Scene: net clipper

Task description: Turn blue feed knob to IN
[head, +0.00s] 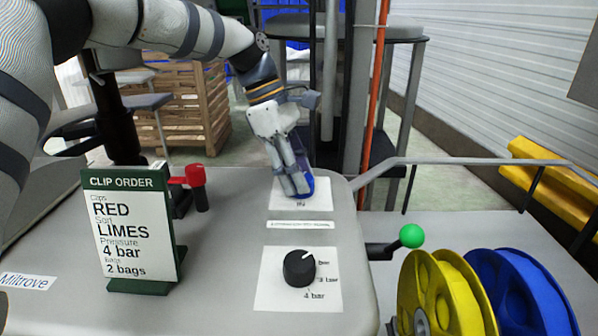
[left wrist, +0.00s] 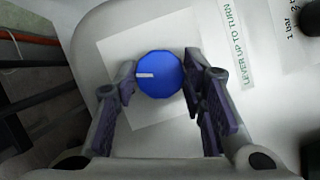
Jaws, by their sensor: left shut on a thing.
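The blue feed knob (left wrist: 161,75) sits on a white label plate on the machine top, with a white pointer mark toward the left of the left wrist view. In the head view the blue knob (head: 307,187) is partly hidden behind my left gripper (head: 296,190). My left gripper (left wrist: 160,84) has its fingers on both sides of the knob, shut on it. The word IN shows on the plate (head: 315,203) just in front of the knob; the rest of its lettering is hidden. My right gripper is not in view.
A black pressure knob (head: 299,267) sits nearer on the machine top. A clip order sign (head: 130,230) and a red lever (head: 196,186) stand left. A green-tipped lever (head: 411,236), a yellow reel (head: 440,295) and a blue reel (head: 520,290) are at right.

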